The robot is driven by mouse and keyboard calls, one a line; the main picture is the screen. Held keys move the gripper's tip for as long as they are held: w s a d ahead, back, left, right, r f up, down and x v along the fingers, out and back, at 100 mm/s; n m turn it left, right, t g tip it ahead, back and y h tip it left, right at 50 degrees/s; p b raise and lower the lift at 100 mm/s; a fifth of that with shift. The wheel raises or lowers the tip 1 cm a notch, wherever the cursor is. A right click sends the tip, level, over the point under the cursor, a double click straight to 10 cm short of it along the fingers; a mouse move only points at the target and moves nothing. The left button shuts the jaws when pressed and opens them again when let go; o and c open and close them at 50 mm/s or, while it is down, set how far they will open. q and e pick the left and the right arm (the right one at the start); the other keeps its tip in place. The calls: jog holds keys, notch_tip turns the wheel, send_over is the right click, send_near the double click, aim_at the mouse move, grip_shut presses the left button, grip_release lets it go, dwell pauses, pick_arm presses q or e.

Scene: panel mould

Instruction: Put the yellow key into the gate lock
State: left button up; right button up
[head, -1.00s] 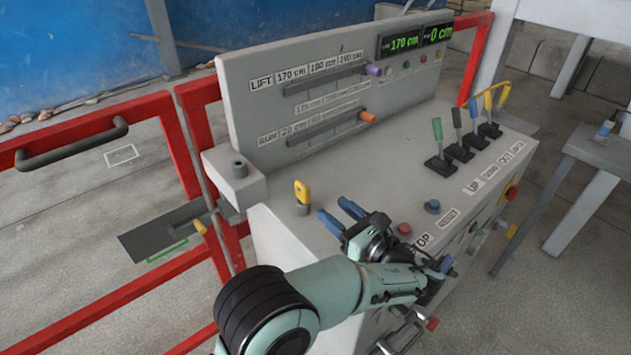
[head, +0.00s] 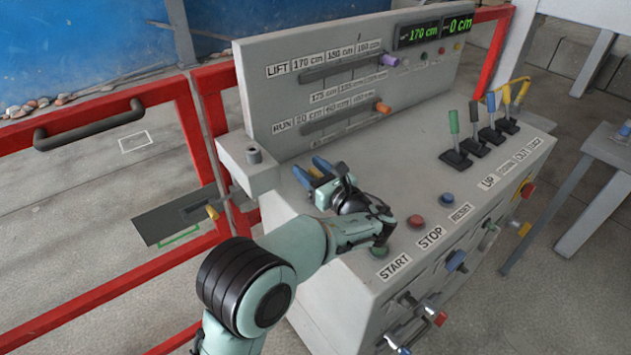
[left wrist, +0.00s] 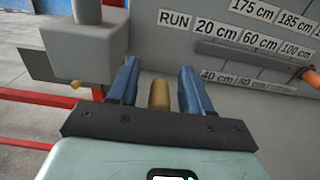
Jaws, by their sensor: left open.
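The yellow key (left wrist: 159,94) stands upright on the console's top, between the two blue fingers of my left gripper (left wrist: 158,88) in the left wrist view. The fingers are open, with a gap on each side of the key. In the head view my left gripper (head: 314,171) is low over the console's left part and mostly hides the key. My right gripper is out of view.
The console's upright panel (head: 350,85) rises behind the gripper. The red gate (head: 190,130) carries a dark plate with a yellow-tipped latch (head: 211,212).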

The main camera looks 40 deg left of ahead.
pick_arm(q)
jog(key=shift+a, duration=0.1)
grip_shut()
jog(key=shift+r, duration=0.1)
